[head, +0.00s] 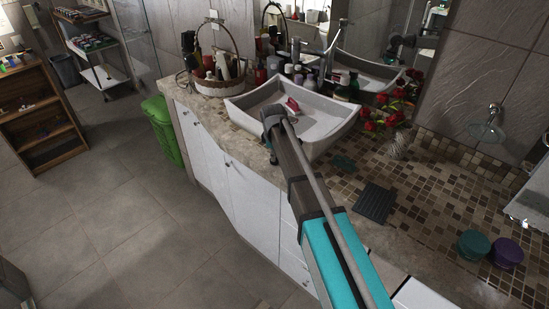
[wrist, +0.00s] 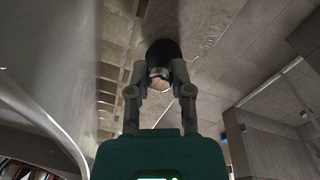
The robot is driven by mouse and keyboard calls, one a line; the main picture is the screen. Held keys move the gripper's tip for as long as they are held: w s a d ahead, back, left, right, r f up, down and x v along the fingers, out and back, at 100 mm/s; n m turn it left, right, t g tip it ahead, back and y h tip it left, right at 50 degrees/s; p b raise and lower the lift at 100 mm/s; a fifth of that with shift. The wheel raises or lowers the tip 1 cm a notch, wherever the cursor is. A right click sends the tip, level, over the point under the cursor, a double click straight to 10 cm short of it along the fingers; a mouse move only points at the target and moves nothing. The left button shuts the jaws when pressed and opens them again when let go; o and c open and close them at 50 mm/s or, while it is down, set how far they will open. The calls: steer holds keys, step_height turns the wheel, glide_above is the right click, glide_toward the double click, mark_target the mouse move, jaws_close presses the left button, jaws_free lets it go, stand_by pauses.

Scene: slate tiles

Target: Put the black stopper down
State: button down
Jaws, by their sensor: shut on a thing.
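The black stopper (wrist: 163,49) shows in the wrist view as a dark rounded piece at the tips of my gripper (wrist: 160,74). The fingers are closed on it from both sides. A lighter, metallic-looking part shows between the fingertips. In the head view my arm reaches to the near rim of the white sink, and the stopper cannot be made out there. I cannot tell whether the stopper touches any surface.
The white sink (head: 325,126) holds a small red item (head: 293,105). A basket of bottles (head: 222,86) stands behind it at left. Red flowers (head: 398,105), a dark ridged mat (head: 376,203), and teal (head: 473,245) and purple (head: 506,252) jars stand right. Tiled counter between is partly clear.

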steer(key=shift+f, duration=0.15)
steer(key=c, duration=0.5)
jaws_free()
steer(key=shift+c, duration=0.2)
steer(key=shift+r, duration=0.25)
step_height(320, 180, up, 12)
steer(key=s+p, duration=0.1)
steer(key=p, duration=1.1)
steer(key=shift+f, duration=0.1)
stand_by(0.3)
steer(key=s+d+m+g, duration=0.1)
steer(key=s+d+m, duration=1.4)
steer(key=s+d, duration=0.8)
steer(key=shift+s, duration=0.9)
